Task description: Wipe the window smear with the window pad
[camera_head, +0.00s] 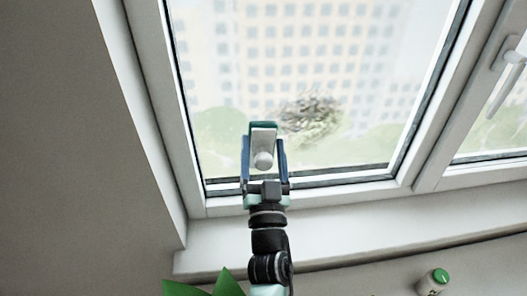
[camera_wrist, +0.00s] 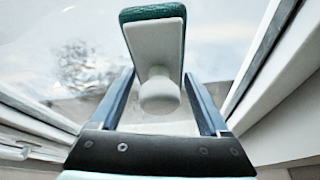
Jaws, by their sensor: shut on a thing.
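The window pad (camera_head: 263,139) is a white block with a round knob and a green face, and it also shows in the wrist view (camera_wrist: 155,45). My gripper (camera_head: 264,160) is shut on the pad, with a blue finger on each side of it; the fingers also show in the wrist view (camera_wrist: 160,98). The green face points toward the glass. I cannot tell whether it touches the pane. The window smear (camera_head: 312,115) is a dark, scribbled patch low on the pane, just right of the pad. In the wrist view the smear (camera_wrist: 85,68) is left of the pad.
The white window frame (camera_head: 345,187) borders the pane below and at the sides. A window handle (camera_head: 510,80) is on the right sash. A white sill (camera_head: 350,236) runs below. A green-capped container (camera_head: 434,281) and green leaves (camera_head: 222,287) are near the bottom edge.

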